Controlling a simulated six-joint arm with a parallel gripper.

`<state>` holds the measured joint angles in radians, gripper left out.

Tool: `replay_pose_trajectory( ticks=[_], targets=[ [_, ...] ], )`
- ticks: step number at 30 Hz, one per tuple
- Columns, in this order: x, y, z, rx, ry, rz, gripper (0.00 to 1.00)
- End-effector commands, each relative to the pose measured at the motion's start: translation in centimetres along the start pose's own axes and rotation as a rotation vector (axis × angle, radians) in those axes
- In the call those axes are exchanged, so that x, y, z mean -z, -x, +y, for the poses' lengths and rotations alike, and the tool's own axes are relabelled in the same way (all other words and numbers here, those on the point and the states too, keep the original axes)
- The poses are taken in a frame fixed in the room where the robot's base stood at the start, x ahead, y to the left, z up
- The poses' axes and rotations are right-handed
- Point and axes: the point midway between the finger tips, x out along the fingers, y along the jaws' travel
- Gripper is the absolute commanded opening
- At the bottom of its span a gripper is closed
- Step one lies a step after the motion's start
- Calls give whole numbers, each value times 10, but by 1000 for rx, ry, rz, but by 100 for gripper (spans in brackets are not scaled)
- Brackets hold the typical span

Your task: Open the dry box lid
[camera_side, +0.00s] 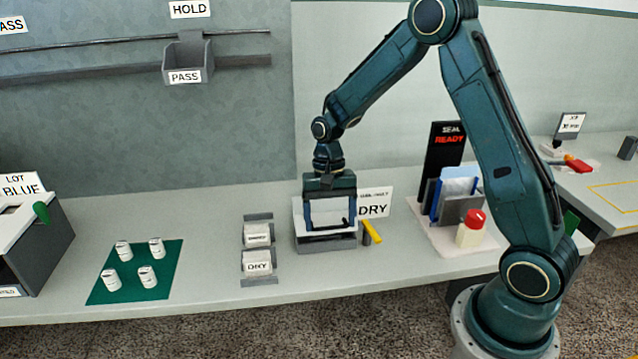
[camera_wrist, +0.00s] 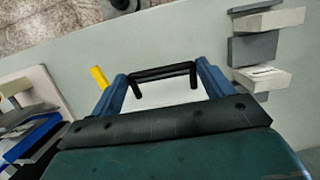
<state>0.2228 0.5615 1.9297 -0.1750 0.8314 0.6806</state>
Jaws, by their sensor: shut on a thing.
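The dry box (camera_side: 326,245) stands on the bench by the DRY sign, a grey body with a white lid (camera_side: 328,212). My gripper (camera_side: 331,222) points down over it, its fingers on either side of the lid's front part. In the wrist view, my gripper (camera_wrist: 165,76) has its two blue fingers at the ends of the lid's black handle (camera_wrist: 163,72), shut on it, with the white lid (camera_wrist: 170,93) just behind. My gripper hides part of the lid and its back edge. I cannot tell whether the lid is raised at all.
A yellow lever (camera_side: 372,232) sticks out right of the box, close to my gripper. A red-topped button (camera_side: 472,225) and the sealing station stand to the right.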

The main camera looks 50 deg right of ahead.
Motion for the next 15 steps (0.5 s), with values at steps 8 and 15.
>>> replay_pose_trajectory(
  ticks=[8,15],
  targets=[
    [13,26,0,2,-4,-53,39],
    [34,53,1,5,-10,-46,39]
  ],
)
